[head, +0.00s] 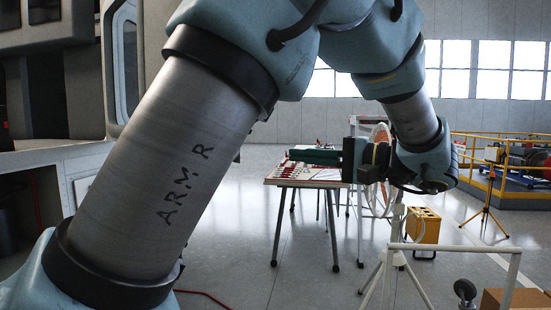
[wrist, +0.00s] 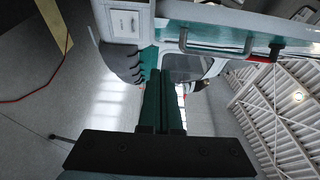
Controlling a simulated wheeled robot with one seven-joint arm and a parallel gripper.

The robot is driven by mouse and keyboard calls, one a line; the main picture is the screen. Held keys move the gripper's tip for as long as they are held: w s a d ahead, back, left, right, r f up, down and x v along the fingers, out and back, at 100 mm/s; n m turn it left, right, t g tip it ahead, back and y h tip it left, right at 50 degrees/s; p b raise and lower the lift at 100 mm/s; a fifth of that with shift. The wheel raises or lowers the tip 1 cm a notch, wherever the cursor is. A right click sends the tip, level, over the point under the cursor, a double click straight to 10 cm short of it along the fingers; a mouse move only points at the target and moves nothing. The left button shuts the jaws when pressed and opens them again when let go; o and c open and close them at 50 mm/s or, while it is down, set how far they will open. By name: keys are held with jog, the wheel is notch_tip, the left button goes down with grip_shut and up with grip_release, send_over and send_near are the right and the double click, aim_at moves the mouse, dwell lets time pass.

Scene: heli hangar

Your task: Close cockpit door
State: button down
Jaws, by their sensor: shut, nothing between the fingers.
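A light grey panel with a rounded dark window, which looks like the cockpit door (head: 109,75), stands at the left of the head view, edge partly hidden behind my arm. Beside it is the open grey cockpit body (head: 50,155). My gripper (head: 292,156) is well to the right of the door, its green fingers pointing left and together, holding nothing. In the wrist view the fingers of my gripper (wrist: 158,75) point at a pale aircraft side with a green stripe (wrist: 205,35), a grey bar handle (wrist: 215,50) and a dark window (wrist: 187,67). I see no contact.
A table with small items (head: 305,174) stands beyond my gripper. A white stand (head: 395,260), a yellow case (head: 426,228) and yellow railings (head: 500,140) are at the right. A red cable (head: 205,295) lies on the floor. Open floor shows in the middle.

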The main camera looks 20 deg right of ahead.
jog(key=w+a+p, duration=0.3)
jog(key=w+a, duration=0.1)
jog(key=a, duration=0.6)
jog(key=shift+w+p, duration=0.3)
jog(key=shift+w, duration=0.1)
jog(key=shift+a, duration=0.1)
